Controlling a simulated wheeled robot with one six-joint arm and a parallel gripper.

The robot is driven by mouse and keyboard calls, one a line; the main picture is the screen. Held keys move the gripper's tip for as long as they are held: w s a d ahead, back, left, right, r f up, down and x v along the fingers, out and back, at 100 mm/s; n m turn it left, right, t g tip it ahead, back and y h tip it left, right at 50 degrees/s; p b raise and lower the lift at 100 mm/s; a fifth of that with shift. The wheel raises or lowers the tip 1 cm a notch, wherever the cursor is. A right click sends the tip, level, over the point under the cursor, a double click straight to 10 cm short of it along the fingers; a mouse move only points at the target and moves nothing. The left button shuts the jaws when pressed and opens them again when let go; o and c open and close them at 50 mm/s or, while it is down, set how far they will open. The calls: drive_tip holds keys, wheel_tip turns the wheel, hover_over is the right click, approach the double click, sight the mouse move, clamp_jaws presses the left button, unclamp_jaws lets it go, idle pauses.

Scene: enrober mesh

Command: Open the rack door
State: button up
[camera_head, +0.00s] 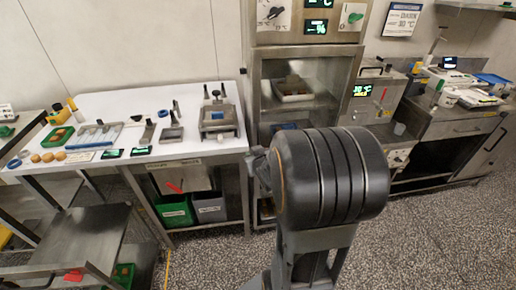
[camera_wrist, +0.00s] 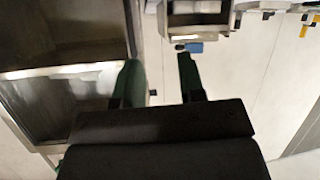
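The rack is a tall steel cabinet (camera_head: 257,90) in the middle of the head view. Its framed front shows a pale tray (camera_head: 293,90) inside; my arm hides the lower part. I cannot make out a handle or tell whether the door is fully shut. In the wrist view a steel-framed cabinet front (camera_wrist: 133,30) with a dark inside stands to the left of my fingers. My gripper (camera_wrist: 158,82) is open, with two dark green fingers apart and nothing seen between them. In the head view my gripper is mostly hidden behind my arm.
A white worktable (camera_head: 180,148) with small tools stands left of the cabinet, with a green bin (camera_head: 174,211) below. A steel cart (camera_head: 85,240) is at the front left. Steel counters (camera_head: 450,125) stand right. Speckled floor (camera_head: 440,235) is clear at the front right.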

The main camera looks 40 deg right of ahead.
sight(258, 141)
drive_tip(key=s+d+f+t+b, duration=0.2)
drive_tip(key=d+f+t+b, duration=0.1)
drive_tip(key=d+f+t, duration=0.25)
drive_tip(key=shift+m+g, duration=0.25)
drive_tip(key=shift+m, duration=0.25)
drive_tip(key=p+x, duration=0.1)
drive_tip(key=x, duration=0.5)
drive_tip(key=p+x, duration=0.1)
drive_tip(key=x, duration=0.6)
drive_tip(key=shift+w+d+r, duration=0.1)
drive_tip(key=shift+d+r, duration=0.15)
clamp_jaws()
